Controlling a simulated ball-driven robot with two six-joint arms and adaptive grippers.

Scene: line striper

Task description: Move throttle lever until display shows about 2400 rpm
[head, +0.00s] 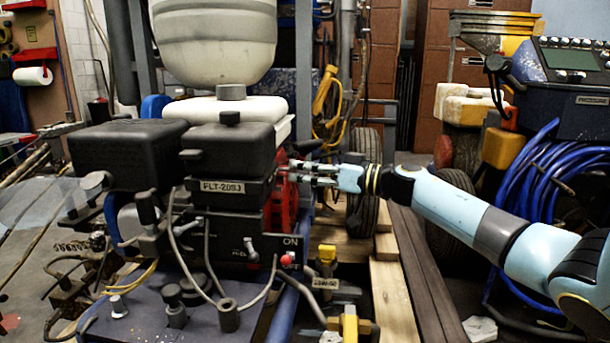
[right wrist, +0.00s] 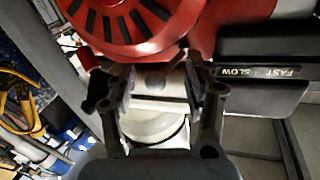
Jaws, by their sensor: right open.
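The engine (head: 225,150) is a black unit labelled FLT-20SJ, with a red starter cover (head: 283,195) on its right side. In the right wrist view the red cover (right wrist: 165,25) fills the top. A black panel (right wrist: 255,72) marked FAST and SLOW sits right of my fingers; I cannot make out the throttle lever for certain. My right gripper (head: 300,170) is open beside the red cover. In the wrist view its fingers (right wrist: 158,85) stand apart, with pale metal parts behind the gap. A dark display (head: 568,58) is on the console at upper right, showing no readable number. My left gripper is out of view.
A red-tipped ON/OFF switch (head: 287,259) and cables are on the engine's front. A large pale tank (head: 215,40) stands above. Coiled blue hose (head: 565,175) hangs at right. A wheel (head: 363,180) stands behind my right gripper.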

